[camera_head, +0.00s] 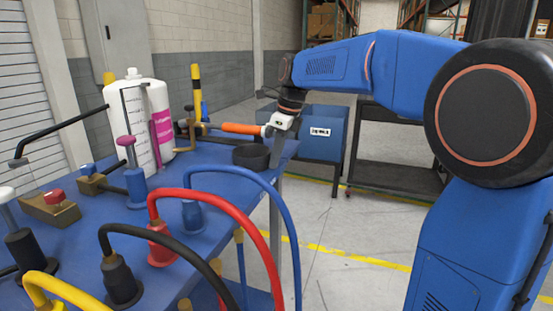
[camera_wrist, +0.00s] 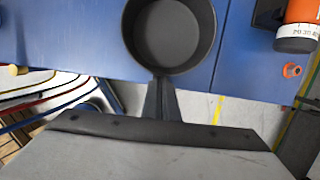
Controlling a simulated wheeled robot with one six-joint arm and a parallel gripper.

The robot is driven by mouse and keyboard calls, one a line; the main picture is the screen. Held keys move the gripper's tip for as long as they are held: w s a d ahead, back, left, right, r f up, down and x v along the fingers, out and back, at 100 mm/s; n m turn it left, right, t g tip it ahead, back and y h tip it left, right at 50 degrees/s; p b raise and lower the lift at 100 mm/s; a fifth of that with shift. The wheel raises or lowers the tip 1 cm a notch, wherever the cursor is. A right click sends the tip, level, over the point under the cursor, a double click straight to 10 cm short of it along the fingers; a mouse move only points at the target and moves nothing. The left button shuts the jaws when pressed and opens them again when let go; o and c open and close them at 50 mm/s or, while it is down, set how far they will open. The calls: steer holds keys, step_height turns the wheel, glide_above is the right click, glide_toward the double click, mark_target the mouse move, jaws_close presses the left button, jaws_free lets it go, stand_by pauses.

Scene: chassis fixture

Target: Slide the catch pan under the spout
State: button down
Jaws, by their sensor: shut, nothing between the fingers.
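The catch pan (camera_head: 251,157) is a dark, round, shallow pan on the blue bench near its far right edge. In the wrist view the pan (camera_wrist: 170,68) looks empty. My gripper (camera_head: 272,150) is at the pan's right side in the head view. Its closed fingers (camera_wrist: 160,82) point at the pan's near wall and appear to touch or nearly touch it from outside; they do not grip it. An orange cylinder with a pale end (camera_head: 240,128) extends from a brass fitting, above and behind the pan; I cannot tell whether this is the spout.
A white jug (camera_head: 135,120) stands left of the pan. Curved red (camera_head: 215,205), blue and black hoses fill the bench front. The bench edge (camera_wrist: 105,68) lies close beside the pan. A blue cabinet (camera_head: 320,143) and dark cart stand beyond. Bare bench (camera_wrist: 65,30) flanks the pan.

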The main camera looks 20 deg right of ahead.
mark_target(235, 150)
steer(key=w+a, duration=0.2)
steer(key=a, duration=0.1)
steer(key=w+a, duration=0.3)
steer(key=a, duration=0.1)
steer(key=w+a, duration=0.2)
steer(key=a, duration=0.2)
steer(key=shift+w, duration=0.35)
